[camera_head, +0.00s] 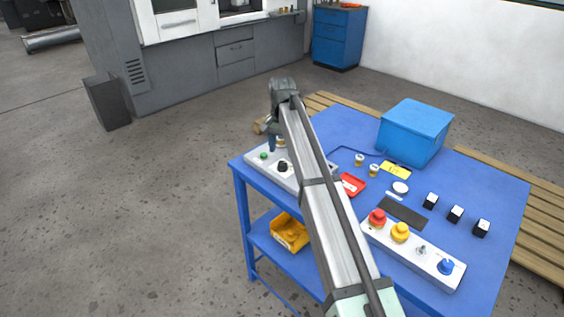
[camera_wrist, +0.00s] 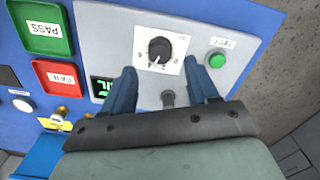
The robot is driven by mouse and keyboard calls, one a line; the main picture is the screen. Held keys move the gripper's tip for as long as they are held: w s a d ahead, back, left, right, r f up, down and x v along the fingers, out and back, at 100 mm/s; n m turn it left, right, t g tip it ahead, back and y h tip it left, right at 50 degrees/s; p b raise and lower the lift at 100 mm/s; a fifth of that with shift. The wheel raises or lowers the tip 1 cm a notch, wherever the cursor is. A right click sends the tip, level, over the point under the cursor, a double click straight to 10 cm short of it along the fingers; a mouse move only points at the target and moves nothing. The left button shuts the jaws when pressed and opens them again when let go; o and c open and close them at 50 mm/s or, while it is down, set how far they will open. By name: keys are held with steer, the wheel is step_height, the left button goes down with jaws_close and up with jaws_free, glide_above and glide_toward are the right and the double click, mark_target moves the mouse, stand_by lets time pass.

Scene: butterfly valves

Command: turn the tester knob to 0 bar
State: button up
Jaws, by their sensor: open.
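The tester is a light grey panel (camera_wrist: 110,40) with a black round knob (camera_wrist: 160,50) on a white dial plate. The knob carries a pale pointer mark; the scale is too small to read. A green TEST button (camera_wrist: 217,60) sits to its right, and a dark display (camera_wrist: 103,88) with green digits is partly hidden by a finger. My gripper (camera_wrist: 159,68) is open, its blue fingers on either side just short of the knob, with nothing between them. In the head view the gripper (camera_head: 271,141) is above the tester (camera_head: 255,162), near the black knob (camera_head: 283,166).
A green PASS tray (camera_wrist: 45,38) and a red FAIL tray (camera_wrist: 60,85) lie beside the tester. A grey post (camera_wrist: 168,98) stands between the fingers. A blue box (camera_head: 415,132) and a control box with coloured knobs (camera_head: 412,252) share the blue table.

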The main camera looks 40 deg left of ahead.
mark_target(282, 163)
steer(key=shift+f, duration=3.05)
steer(key=c, duration=1)
